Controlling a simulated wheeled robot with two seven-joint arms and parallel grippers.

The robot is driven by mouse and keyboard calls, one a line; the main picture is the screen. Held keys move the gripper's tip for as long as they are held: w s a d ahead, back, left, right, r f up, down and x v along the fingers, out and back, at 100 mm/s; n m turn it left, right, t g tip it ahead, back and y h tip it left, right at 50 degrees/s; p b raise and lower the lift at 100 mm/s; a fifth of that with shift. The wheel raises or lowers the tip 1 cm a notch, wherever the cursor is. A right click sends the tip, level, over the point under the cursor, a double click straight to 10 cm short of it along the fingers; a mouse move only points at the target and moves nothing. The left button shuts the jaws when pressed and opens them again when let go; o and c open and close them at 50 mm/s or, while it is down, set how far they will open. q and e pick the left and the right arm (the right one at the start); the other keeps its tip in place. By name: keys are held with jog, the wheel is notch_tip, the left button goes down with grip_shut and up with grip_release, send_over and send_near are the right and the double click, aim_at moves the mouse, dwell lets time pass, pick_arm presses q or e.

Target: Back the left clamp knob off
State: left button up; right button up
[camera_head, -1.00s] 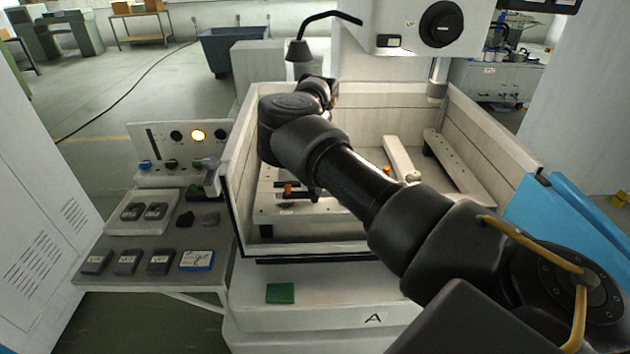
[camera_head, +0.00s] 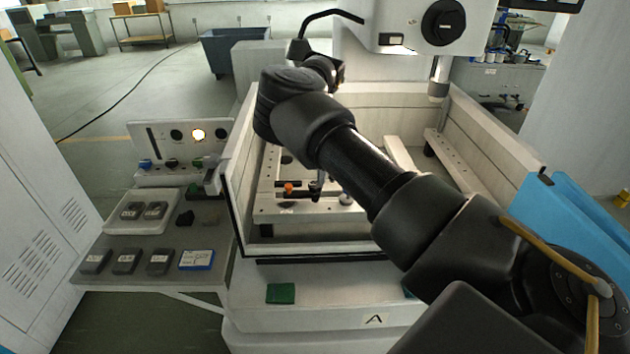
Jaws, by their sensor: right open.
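The left clamp knob (camera_head: 289,188) is a small orange piece on a dark bar, at the left of the pale fixture (camera_head: 265,212) inside the machine tank. My right arm reaches in from the right and bends over at its far end. My right gripper (camera_head: 317,184) is mostly hidden behind that arm; the dark part showing below the arm, just right of the orange knob, seems to belong to it. It is open, and I see nothing held. I cannot tell whether it touches the clamp. The right part of the fixture is hidden by my arm. My left gripper is out of view.
Tank walls (camera_head: 310,248) surround the fixture. The machine head (camera_head: 425,25) and a black lamp (camera_head: 300,48) stand above and behind. A control panel (camera_head: 180,150) and a shelf with dark blocks (camera_head: 158,262) are at left. A green block (camera_head: 281,293) lies on the front ledge.

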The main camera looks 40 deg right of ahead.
aim_at(315, 184)
notch_tip(315, 184, up, 6)
jog(key=shift+r+b, duration=0.25)
jog(key=shift+b, duration=0.2)
dwell(0.3)
